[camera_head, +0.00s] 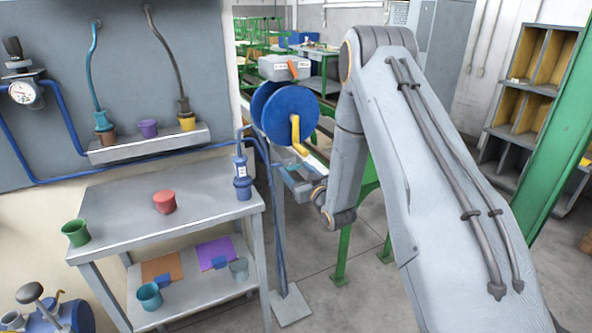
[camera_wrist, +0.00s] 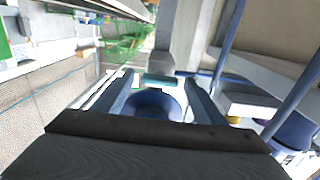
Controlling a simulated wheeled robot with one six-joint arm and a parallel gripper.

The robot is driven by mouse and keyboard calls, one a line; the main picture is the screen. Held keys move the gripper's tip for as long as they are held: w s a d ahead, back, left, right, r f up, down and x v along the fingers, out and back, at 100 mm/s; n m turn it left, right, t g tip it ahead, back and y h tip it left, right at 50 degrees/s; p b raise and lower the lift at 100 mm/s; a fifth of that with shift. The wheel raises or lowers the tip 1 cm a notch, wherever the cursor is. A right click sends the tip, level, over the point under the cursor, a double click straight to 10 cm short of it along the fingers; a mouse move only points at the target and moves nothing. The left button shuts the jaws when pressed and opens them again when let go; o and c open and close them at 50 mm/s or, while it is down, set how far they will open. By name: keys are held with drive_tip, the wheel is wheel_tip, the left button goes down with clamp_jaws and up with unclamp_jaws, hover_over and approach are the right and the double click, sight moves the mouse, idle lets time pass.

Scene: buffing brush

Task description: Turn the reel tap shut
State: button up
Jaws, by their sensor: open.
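The hose reel (camera_head: 285,112) is a blue drum with a yellow crank, standing on a post beyond the workbench in the head view. A grey box (camera_head: 272,68) sits at its top, with an orange lever (camera_head: 293,68) on its front that looks like the tap handle. My gripper (camera_head: 300,184) is below the reel, partly hidden by my arm. In the wrist view, the fingers of my gripper (camera_wrist: 164,88) are apart, with a blue round part (camera_wrist: 153,103) showing between them. I cannot tell which part it is. The orange lever is not clear there.
A grey workbench (camera_head: 120,206) at the left holds a green cup (camera_head: 76,232), a red cup (camera_head: 164,201) and a blue bottle (camera_head: 242,178). A wall shelf (camera_head: 150,146) with hoses and cups is above it. Green frames and a cubby rack (camera_head: 535,85) stand behind and right.

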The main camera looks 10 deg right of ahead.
drive_tip(key=shift+w, duration=0.2)
drive_tip(key=shift+c, duration=0.4)
drive_tip(key=c, duration=1)
